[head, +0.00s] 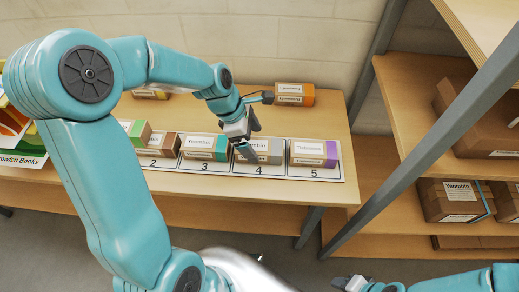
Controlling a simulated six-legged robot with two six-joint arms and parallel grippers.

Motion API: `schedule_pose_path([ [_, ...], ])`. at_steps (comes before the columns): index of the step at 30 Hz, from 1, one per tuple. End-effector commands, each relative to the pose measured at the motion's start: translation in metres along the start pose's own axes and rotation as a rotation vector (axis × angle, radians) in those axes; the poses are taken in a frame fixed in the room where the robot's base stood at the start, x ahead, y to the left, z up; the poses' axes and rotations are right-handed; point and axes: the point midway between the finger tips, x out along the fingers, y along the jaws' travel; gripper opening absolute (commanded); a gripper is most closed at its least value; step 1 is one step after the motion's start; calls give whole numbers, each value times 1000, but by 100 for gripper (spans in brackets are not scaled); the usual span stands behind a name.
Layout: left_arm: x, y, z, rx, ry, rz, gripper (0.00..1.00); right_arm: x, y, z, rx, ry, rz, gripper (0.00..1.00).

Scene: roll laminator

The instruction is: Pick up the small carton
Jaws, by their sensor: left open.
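Several small cartons with white labels are on the wooden table (335,115); I cannot tell which one the task means. An orange-ended carton (308,97) lies at the back, off the numbered strip. On the strip are a grey carton (272,152) at 4, a purple-ended carton (331,152) at 5, a teal-ended carton (221,148) at 3 and a brown carton (165,144) at 2. My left gripper (257,126) is open and empty, one finger near the orange-ended carton's left end, the other in front of the grey carton. My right gripper (350,283) shows only partly at the bottom edge.
A green-ended carton (140,132) stands left on the strip, partly behind my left arm. Another carton (150,93) is at the back left. A shelf unit with a grey post (420,132) and larger brown boxes (447,203) stands right.

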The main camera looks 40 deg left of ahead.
Motion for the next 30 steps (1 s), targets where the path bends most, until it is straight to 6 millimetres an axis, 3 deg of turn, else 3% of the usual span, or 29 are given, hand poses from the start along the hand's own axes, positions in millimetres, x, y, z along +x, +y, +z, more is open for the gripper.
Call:
schedule_pose_path([
  [9,47,4,-2,0,1,-3,94,2,1,0,0,0,0,43],
  [18,52,5,-2,0,0,0,94,2,1,0,0,0,0,43],
  [24,52,5,-2,0,1,0,28,2,1,0,0,0,0,43],
  [25,52,5,-2,0,1,0,23,2,1,0,0,0,0,43],
  [30,51,5,-2,0,0,1,23,2,0,0,0,0,0,43],
])
